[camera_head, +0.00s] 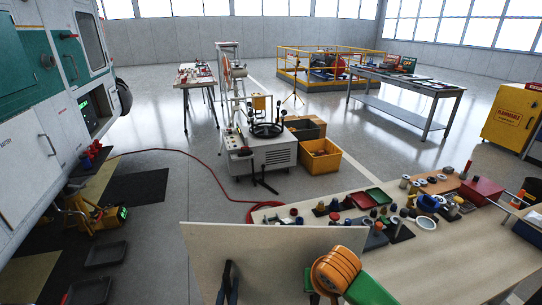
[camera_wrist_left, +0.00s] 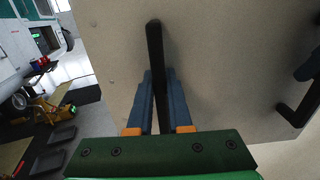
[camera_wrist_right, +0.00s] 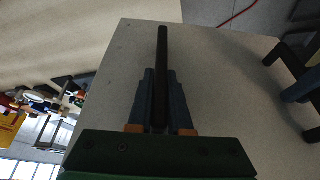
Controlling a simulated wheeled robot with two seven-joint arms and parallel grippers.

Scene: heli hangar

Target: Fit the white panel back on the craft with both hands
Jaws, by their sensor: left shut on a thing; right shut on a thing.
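The white panel (camera_head: 270,240), pale beige in this light, is held up close in front of me at the bottom of the head view, with its handle side toward me. My left gripper (camera_head: 228,285) is shut on one black bar handle (camera_wrist_left: 154,45). My right gripper (camera_wrist_right: 160,100) is shut on the other black handle (camera_wrist_right: 162,50); in the head view my orange wrist partly hides it. The craft (camera_head: 40,130), white and green, stands at the left with an open recess (camera_head: 95,110) in its side showing a small green display. The panel is apart from the craft.
A workbench (camera_head: 450,260) crowded with parts stands right of and behind the panel. A wheeled machine (camera_head: 268,155) and yellow crate (camera_head: 320,157) stand mid-floor. A red hose (camera_head: 200,158) crosses the floor. Black trays (camera_head: 105,255) and a yellow device (camera_head: 85,215) lie beside the craft.

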